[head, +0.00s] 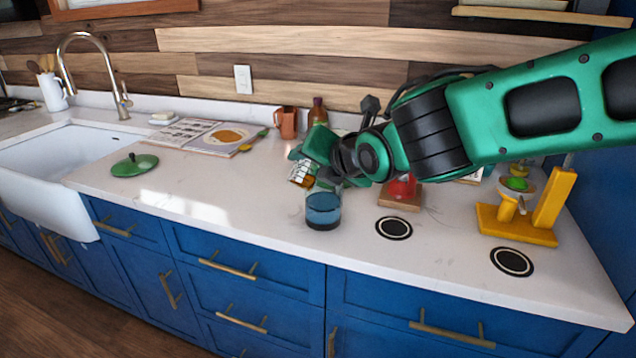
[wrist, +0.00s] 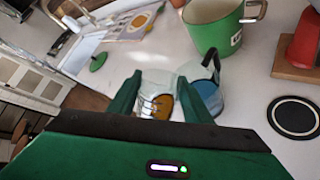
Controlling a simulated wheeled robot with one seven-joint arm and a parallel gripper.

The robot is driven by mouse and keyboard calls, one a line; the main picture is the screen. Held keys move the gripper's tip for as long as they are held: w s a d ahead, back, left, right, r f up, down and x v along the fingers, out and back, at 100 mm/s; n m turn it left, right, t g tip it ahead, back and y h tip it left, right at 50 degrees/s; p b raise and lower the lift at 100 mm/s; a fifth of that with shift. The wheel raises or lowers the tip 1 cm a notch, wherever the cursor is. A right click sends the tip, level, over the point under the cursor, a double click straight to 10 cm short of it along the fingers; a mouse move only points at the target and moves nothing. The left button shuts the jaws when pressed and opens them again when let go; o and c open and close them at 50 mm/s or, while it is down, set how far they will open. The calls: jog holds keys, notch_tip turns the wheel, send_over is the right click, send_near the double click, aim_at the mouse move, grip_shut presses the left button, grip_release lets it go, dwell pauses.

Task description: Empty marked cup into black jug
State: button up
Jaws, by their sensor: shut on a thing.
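The marked cup (head: 300,172) is clear, with white marks and amber liquid in it. It is tilted, and the liquid lies toward the jug side. My gripper (wrist: 161,92) is shut on the cup (wrist: 147,103), one finger on each side. A clear jug (head: 323,211) with a black handle stands upright on the counter, holding blue liquid. In the head view the cup is up and left of the jug's rim. In the wrist view the jug (wrist: 206,98) is just right of the cup, partly behind my right finger. I see no stream between them.
A green pot (wrist: 212,25) stands behind the jug. A red object (head: 402,187) on a wooden board, two black round mats (head: 394,228) and a yellow stand (head: 545,205) are to the right. A green lid (head: 134,165) and open book (head: 215,138) lie left. The front counter is clear.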

jog(key=shift+s+a, duration=0.3)
jog(key=shift+a, duration=0.1)
jog(key=shift+w+d, duration=0.2)
jog(key=shift+d, duration=0.1)
jog(key=shift+a, duration=0.15)
jog(key=shift+s+r, duration=0.1)
jog(key=shift+g, duration=0.3)
jog(key=shift+m+p, duration=0.3)
jog(key=shift+p, duration=0.1)
jog(key=shift+r, duration=0.1)
jog(key=shift+g, duration=0.4)
